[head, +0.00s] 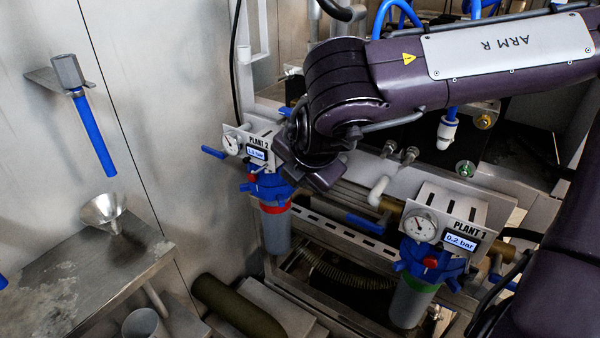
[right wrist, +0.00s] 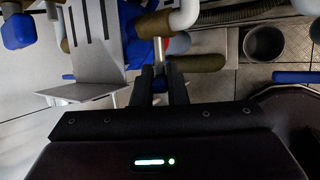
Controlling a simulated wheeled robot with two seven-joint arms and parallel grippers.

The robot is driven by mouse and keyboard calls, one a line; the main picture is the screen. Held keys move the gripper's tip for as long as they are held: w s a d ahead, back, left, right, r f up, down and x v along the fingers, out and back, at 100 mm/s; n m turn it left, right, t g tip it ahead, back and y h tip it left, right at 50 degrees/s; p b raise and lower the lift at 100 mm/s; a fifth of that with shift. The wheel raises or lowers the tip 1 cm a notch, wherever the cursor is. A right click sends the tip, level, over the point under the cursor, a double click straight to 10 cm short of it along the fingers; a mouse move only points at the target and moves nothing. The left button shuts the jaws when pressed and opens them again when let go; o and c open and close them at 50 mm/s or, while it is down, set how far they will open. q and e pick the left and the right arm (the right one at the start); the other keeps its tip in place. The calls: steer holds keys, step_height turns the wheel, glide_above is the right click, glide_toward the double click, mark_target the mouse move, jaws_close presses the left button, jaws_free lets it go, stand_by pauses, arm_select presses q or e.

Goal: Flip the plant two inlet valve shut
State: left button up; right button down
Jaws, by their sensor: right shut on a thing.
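The plant two unit has a white panel marked PLANT 2 with a gauge (head: 231,145), a small display and a blue filter head (head: 265,186) over a grey bowl. A blue lever (head: 212,152) sticks out to its left. My right gripper (right wrist: 163,88) is at the pipework right of this panel, with its wrist covering that part in the head view. In the right wrist view its two dark fingers are closed around a valve handle by a metal stem (right wrist: 159,52). The fingers hide most of the handle, so its angle cannot be told. My left gripper is not in view.
The plant one unit (head: 445,230) stands to the right, with a blue lever (head: 365,223) on its left. A steel bench with a funnel (head: 103,211) is at the left. A blue-handled tool (head: 92,130) hangs on the wall. Pipes crowd the area around my gripper.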

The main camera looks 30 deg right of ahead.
steer(key=shift+r, duration=0.1)
steer(key=g, duration=0.1)
steer(key=g+p, duration=0.1)
steer(key=w+g+h, duration=0.1)
steer(key=shift+a+r+n+p, duration=0.2)
steer(key=shift+a+n+p, duration=0.1)
steer(key=shift+p, duration=0.1)
steer(key=shift+w+a+n+g+h+p, duration=0.1)
steer(key=shift+w+n+g+h+p, duration=0.3)
steer(key=shift+g+p, duration=0.85)
steer(key=c, duration=1.5)
jaws_free()
steer(key=shift+o, duration=0.3)
steer(key=shift+s, duration=0.1)
steer(key=shift+t, duration=0.25)
